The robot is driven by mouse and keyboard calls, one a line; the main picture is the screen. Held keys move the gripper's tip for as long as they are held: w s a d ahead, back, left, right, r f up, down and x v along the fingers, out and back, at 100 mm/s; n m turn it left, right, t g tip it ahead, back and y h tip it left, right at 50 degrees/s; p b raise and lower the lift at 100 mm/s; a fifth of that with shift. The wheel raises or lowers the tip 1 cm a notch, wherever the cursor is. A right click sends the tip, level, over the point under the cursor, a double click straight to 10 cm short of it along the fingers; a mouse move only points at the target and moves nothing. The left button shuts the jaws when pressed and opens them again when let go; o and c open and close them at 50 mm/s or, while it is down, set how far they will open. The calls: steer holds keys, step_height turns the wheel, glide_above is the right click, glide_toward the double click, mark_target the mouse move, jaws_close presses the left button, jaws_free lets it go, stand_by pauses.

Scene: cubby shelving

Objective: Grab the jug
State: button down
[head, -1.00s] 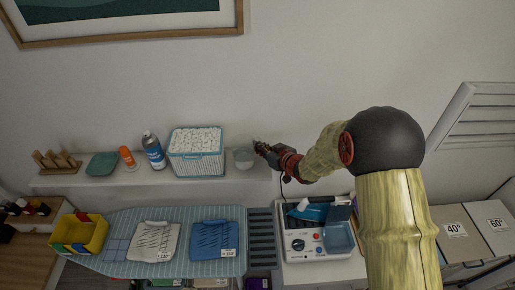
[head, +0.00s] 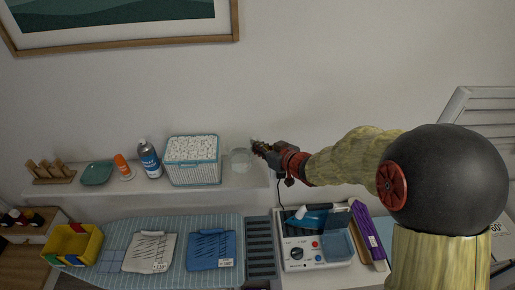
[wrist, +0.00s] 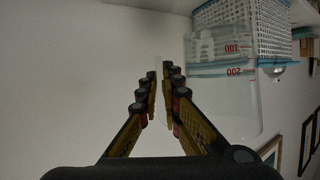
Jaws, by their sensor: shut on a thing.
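The jug (head: 240,161) is a clear measuring jug with red marks, just right of the white basket on the wall shelf. In the wrist view the jug (wrist: 222,100) fills the right side, its marks 100 and 200 showing. My gripper (head: 255,147) reaches it from the right. In the wrist view my gripper (wrist: 163,95) has its fingers close together on a thin pale strip beside the jug wall, which looks like its handle. I cannot tell whether the jug's base touches the shelf.
The basket (head: 193,175) stands close left of the jug. Further left are a spray can (head: 149,160), an orange bottle (head: 122,166), a green dish (head: 97,173) and a wooden rack (head: 50,173).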

mark_target(243, 153)
steer(key=s+r, duration=0.4)
steer(key=s, duration=0.5)
steer(key=shift+d+r+b, duration=0.15)
steer(key=shift+d+b, duration=0.05)
steer(key=shift+b, duration=0.1)
